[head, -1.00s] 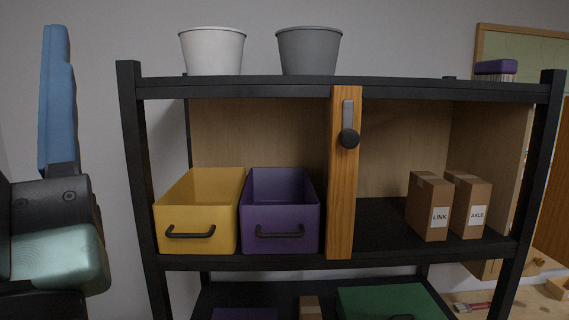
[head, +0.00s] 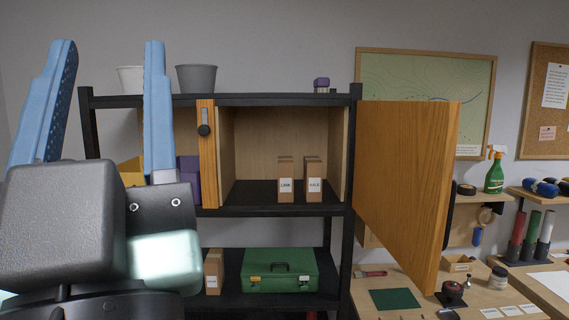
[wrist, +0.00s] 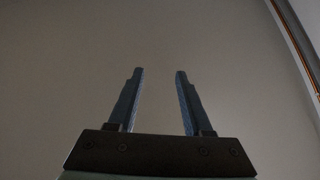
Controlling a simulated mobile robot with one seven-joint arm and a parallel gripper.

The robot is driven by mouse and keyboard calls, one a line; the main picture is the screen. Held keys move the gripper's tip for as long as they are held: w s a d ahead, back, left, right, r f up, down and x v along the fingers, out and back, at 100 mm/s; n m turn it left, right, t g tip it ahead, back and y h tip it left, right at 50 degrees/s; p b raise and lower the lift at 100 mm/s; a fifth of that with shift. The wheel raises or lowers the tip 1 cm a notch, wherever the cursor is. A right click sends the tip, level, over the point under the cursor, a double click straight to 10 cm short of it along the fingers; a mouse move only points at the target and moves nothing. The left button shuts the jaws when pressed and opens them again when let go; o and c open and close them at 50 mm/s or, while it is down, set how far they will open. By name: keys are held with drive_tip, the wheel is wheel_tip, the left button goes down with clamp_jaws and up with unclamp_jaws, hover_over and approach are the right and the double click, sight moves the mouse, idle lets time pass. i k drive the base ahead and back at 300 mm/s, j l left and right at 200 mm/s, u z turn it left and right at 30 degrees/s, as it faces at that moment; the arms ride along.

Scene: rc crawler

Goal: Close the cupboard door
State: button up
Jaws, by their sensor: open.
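The wooden cupboard door (head: 405,180) stands wide open on the right, swung out from the right post of the black shelf unit. The cupboard (head: 270,150) is open at the front. Its left wooden upright (head: 207,150) carries a grey latch with a dark knob (head: 204,130). My gripper (head: 110,60) is at the left of the head view, in front of the shelf's left part, with its blue fingers spread and pointing up. It is well left of the door and holds nothing. The wrist view also shows my gripper (wrist: 160,75) open before a plain wall.
Two small boxes (head: 300,180) stand inside the cupboard. A green case (head: 280,270) lies on the shelf below. A grey bucket (head: 197,79) stands on top. A workbench (head: 385,280) with tools is at the right, partly beneath the door.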

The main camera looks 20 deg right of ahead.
sight(404, 187)
drive_tip(key=k+l, duration=0.1)
drive_tip(key=l, duration=0.55)
drive_tip(key=k+l+z, duration=0.1)
drive_tip(key=l, duration=1.25)
drive_tip(key=l+u, duration=0.2)
drive_tip(key=l, duration=0.3)
drive_tip(key=k+l+u, duration=0.2)
drive_tip(key=l, duration=0.3)
drive_tip(key=i, duration=0.1)
